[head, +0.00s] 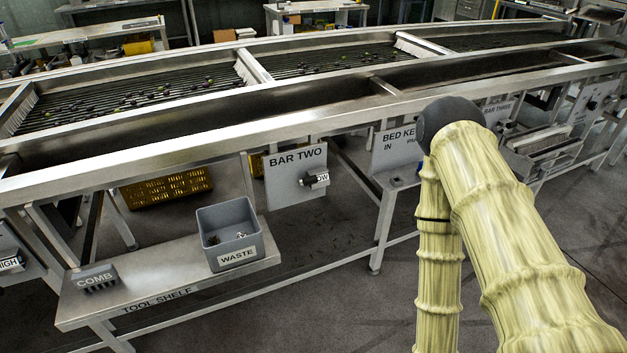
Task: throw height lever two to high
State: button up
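The BAR TWO panel (285,186) hangs as a grey plate under the front rail of the sizer, near the middle of the head view. A small dark lever (307,181) sticks out at its right side, in front of a white tag (321,179) of which I read "OW"; the first letter is covered. My arm, in a pale ribbed sleeve, fills the right of the view, to the right of the panel and apart from it. My gripper is not in view, so its state does not show.
The BED KEY panel (397,148) stands right of BAR TWO. Floor in front is clear.

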aim_at(311, 179)
jog(key=z, duration=0.05)
jog(key=k, duration=1.05)
jog(key=u, duration=0.9)
jog(key=i, duration=1.4)
jog(key=z, duration=0.75)
